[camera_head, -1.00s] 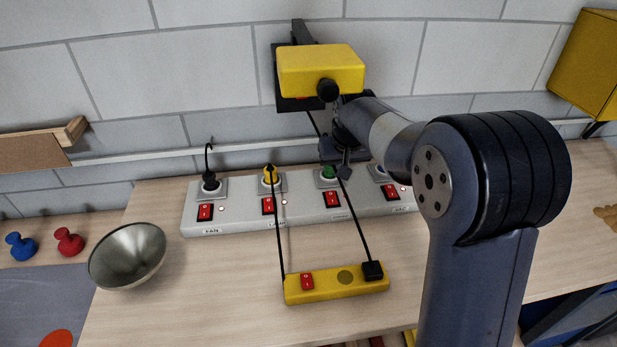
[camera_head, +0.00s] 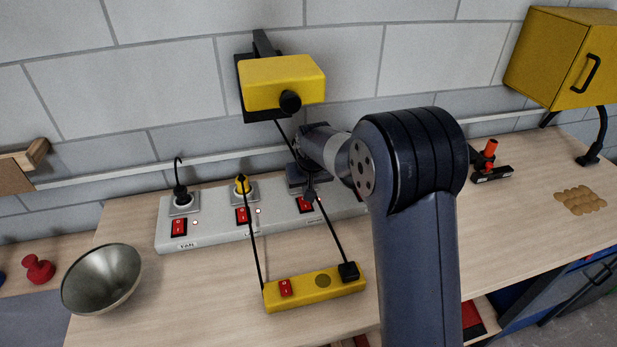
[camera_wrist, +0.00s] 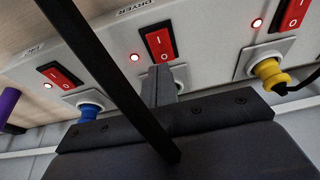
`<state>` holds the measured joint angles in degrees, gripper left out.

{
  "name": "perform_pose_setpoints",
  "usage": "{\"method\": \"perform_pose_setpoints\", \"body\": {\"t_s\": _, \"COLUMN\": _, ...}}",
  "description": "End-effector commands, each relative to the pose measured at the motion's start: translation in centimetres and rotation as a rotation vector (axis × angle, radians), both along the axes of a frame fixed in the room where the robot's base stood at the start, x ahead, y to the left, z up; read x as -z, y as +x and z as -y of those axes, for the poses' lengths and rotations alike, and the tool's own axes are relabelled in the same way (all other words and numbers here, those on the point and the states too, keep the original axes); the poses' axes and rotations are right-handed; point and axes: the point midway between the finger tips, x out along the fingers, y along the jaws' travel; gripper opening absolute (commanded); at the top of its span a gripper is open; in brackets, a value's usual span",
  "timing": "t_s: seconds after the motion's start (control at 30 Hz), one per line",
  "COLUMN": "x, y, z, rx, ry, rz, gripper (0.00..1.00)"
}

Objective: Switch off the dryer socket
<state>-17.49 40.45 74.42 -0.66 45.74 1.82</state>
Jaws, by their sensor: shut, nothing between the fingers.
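The white socket strip (camera_head: 215,236) lies along the wall on the bench. In the wrist view, the switch labelled DRYER (camera_wrist: 159,47) is red, with a lit red lamp (camera_wrist: 135,57) beside it. The same switch shows in the head view (camera_head: 306,205), just below my gripper. My gripper (camera_wrist: 160,82) is shut and empty, its fingertips close to the dryer switch and in front of that socket. They hide most of its plug. I cannot tell whether they touch the switch. In the head view my gripper (camera_head: 309,192) is small and partly hidden by my arm.
A dark cord (camera_wrist: 105,62) crosses close in front of the wrist view. It hangs from a yellow wall box (camera_head: 280,82) to a yellow strip (camera_head: 315,289). A yellow plug (camera_wrist: 268,72) and a blue plug (camera_wrist: 89,112) flank the dryer socket. A metal bowl (camera_head: 102,278) stands left.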

Motion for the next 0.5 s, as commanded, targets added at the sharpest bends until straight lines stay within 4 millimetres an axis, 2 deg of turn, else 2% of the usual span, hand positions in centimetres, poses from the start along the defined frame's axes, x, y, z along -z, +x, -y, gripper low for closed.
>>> {"method": "perform_pose_setpoints", "body": {"t_s": 0.2, "x": 2.1, "y": 0.7, "z": -0.2, "rx": 0.000, "ry": 0.000, "rz": 0.000, "gripper": 0.00}}
{"method": "perform_pose_setpoints", "body": {"t_s": 0.5, "x": 2.6, "y": 0.9, "z": -0.3, "rx": 0.000, "ry": 0.000, "rz": 0.001, "gripper": 0.00}}
